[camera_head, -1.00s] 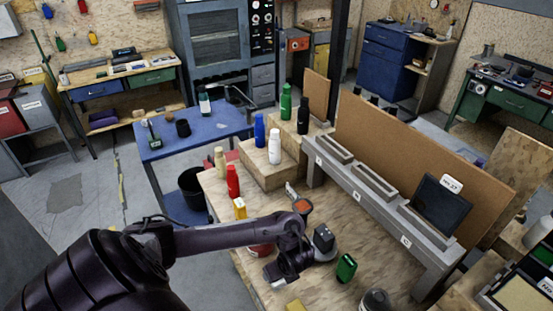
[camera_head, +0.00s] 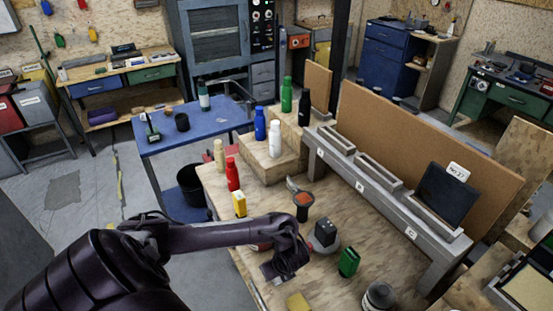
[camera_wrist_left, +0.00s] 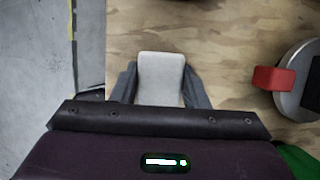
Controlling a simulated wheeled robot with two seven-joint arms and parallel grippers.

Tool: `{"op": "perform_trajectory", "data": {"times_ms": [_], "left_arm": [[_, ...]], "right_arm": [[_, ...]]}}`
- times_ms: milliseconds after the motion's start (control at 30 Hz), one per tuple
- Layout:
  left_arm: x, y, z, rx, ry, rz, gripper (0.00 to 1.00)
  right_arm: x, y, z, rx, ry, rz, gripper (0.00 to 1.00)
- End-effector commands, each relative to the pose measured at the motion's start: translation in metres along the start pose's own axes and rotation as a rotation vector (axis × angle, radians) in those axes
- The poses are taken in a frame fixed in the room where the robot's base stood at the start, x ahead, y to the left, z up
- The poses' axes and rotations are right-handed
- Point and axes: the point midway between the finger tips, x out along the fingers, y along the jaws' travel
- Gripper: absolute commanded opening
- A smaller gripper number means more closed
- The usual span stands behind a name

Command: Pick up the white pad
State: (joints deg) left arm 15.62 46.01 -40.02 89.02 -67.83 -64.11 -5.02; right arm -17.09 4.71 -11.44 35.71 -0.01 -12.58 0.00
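The white pad (camera_wrist_left: 160,76) is a pale block with rounded corners, seen in the left wrist view near the edge of the wooden table. My left gripper (camera_wrist_left: 160,84) has its two dark fingers on either side of it, close to its sides. I cannot tell whether they press on it. In the head view my left gripper (camera_head: 286,264) points down at the front edge of the workbench, and a bit of the white pad (camera_head: 278,281) shows below it. My right gripper is not in view.
A round grey tool with a red part (camera_wrist_left: 273,79) lies right of the gripper. Open floor lies left of the edge.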

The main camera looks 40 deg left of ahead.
Motion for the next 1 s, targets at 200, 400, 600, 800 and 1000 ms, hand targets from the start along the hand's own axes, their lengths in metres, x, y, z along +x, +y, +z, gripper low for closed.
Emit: {"op": "perform_trajectory", "data": {"times_ms": [200, 400, 600, 800, 1000], "left_arm": [[0.0, 0.0, 0.0, -0.001, 0.0, 0.0, 0.14], [-0.002, 0.0, 0.001, 0.0, 0.0, 0.0, 0.14], [-0.017, -0.001, 0.007, 0.0, 0.0, -0.001, 0.14], [-0.046, -0.001, 0.019, -0.001, 0.0, -0.003, 0.14], [-0.065, -0.006, 0.026, 0.007, -0.004, -0.015, 0.14]], "right_arm": [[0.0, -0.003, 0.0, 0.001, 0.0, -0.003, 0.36], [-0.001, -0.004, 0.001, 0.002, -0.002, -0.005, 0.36], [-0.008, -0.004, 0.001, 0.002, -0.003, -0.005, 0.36], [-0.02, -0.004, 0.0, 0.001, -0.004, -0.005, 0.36], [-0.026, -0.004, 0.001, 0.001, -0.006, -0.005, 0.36]]}}
